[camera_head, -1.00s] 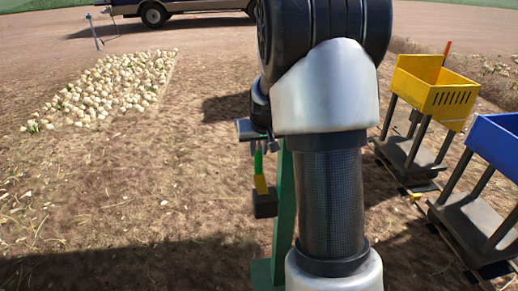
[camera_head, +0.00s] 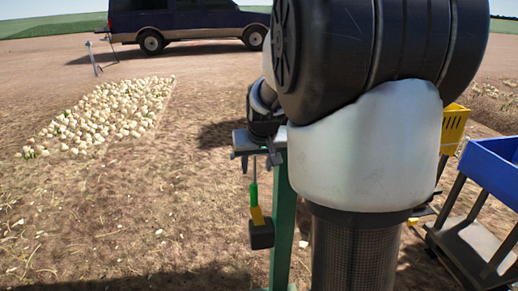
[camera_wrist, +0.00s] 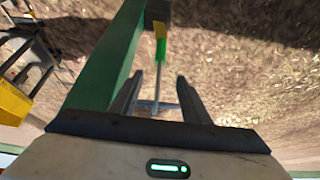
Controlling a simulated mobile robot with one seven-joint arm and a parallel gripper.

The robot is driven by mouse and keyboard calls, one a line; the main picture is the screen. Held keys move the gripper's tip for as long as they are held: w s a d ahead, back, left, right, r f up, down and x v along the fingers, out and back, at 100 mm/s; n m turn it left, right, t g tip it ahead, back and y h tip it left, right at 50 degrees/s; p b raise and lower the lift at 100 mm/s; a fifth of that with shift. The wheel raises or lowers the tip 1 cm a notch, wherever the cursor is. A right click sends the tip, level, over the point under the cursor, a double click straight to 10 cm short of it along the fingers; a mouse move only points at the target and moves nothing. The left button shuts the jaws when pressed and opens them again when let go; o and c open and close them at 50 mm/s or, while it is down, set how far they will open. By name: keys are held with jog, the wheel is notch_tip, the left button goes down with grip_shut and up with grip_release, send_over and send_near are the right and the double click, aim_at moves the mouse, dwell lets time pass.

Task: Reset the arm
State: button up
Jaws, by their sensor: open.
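My gripper (camera_wrist: 160,76) is open in the wrist view, its two dark fingers apart with nothing clamped between them. A thin grey rod with green and yellow bands (camera_wrist: 161,45) runs between and past the fingertips to a dark block (camera_wrist: 157,12). I cannot tell whether the fingers touch the rod. In the head view the banded rod (camera_head: 255,200) stands beside a green post (camera_head: 283,220), with the dark block (camera_head: 262,234) at its lower end. My arm hides part of the post, and the gripper is hard to make out there.
A blue crate (camera_head: 492,165) on a dark cart stands at the right. A yellow crate (camera_head: 453,128) is partly hidden behind my arm. A patch of pale onions (camera_head: 100,115) lies on the ground at left. A dark vehicle (camera_head: 185,20) stands at the back. Bare soil lies at left front.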

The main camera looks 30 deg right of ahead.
jog(key=s+a+r+n+y+p, duration=0.1)
jog(key=s+a+r, duration=0.4)
jog(key=s, duration=0.2)
jog(key=s+a+r+n, duration=0.1)
jog(key=s+a+r, duration=0.4)
jog(key=s, duration=0.2)
jog(key=s+a+f+n, duration=0.15)
jog(key=s+a, duration=0.35)
jog(key=s, duration=0.6)
notch_tip(320, 180, up, 18)
jog(key=p, duration=1.9)
jog(key=shift+s+r+y, duration=0.15)
jog(key=shift+r+y, duration=0.05)
jog(key=shift+y, duration=0.1)
jog(key=c, duration=0.3)
jog(key=shift+d, duration=0.1)
